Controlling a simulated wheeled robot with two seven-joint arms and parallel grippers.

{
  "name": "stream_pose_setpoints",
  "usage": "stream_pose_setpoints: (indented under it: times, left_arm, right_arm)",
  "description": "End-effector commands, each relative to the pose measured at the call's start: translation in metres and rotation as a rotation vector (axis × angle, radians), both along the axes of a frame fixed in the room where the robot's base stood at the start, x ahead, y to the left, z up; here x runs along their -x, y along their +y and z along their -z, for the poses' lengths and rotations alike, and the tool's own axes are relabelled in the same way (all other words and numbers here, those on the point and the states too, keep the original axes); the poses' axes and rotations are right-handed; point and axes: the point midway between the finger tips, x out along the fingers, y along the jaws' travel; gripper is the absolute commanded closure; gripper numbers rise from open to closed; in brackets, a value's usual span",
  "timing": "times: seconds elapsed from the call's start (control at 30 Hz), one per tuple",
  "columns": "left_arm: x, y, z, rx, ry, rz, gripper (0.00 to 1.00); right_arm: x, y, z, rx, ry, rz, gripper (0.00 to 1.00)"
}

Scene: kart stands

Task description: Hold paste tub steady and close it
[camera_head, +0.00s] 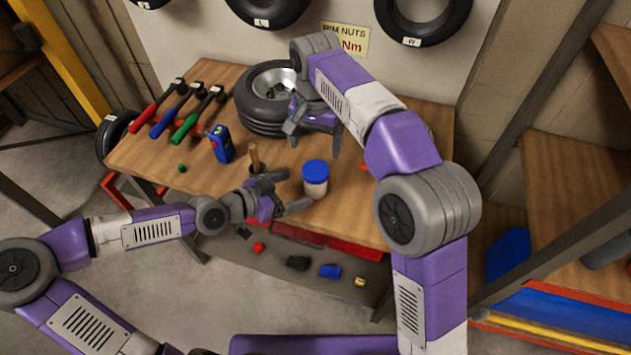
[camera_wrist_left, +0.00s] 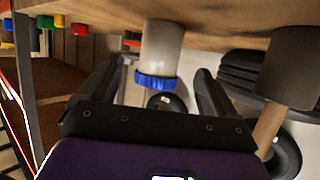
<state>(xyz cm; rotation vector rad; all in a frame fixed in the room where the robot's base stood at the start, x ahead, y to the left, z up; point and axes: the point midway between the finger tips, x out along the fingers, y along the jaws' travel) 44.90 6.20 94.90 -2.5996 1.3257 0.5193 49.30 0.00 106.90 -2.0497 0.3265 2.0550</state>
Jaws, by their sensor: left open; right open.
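The paste tub (camera_head: 316,188) is a pale, upright tub on the workbench near its front edge, with a blue lid (camera_head: 316,168) on top. I cannot tell how tight the lid is. My left gripper (camera_head: 298,191) is open just left of the tub, its fingers pointing at it. In the left wrist view the picture is upside down; the tub (camera_wrist_left: 163,45) and its blue lid (camera_wrist_left: 157,83) show between the open fingers (camera_wrist_left: 155,80), with no clear contact. My right gripper (camera_head: 313,142) is open and empty, above and behind the lid.
A dark pot with a wooden handle (camera_head: 254,157) stands left of the tub. A blue device (camera_head: 221,144), coloured torque wrenches (camera_head: 187,121) and a wheel (camera_head: 262,110) occupy the bench's left and back. A shelf with small parts (camera_head: 298,262) lies below the front edge.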

Motion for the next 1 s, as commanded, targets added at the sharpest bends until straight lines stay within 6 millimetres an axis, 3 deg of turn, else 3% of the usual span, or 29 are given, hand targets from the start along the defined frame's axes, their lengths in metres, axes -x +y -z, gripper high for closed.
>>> stream_pose_setpoints:
  times: [0.07, 0.57, 1.0]
  left_arm:
    - [0.000, 0.000, 0.007, 0.000, 0.000, 0.000, 0.10]
    - [-0.002, -0.004, 0.007, 0.001, 0.001, 0.001, 0.10]
    - [-0.025, -0.038, 0.024, 0.001, 0.000, 0.005, 0.10]
  right_arm:
    - [0.000, 0.000, 0.007, -0.001, 0.000, 0.000, 0.10]
    - [0.000, 0.000, 0.006, -0.001, 0.000, 0.000, 0.10]
    - [0.000, 0.000, 0.006, -0.001, 0.000, 0.000, 0.10]
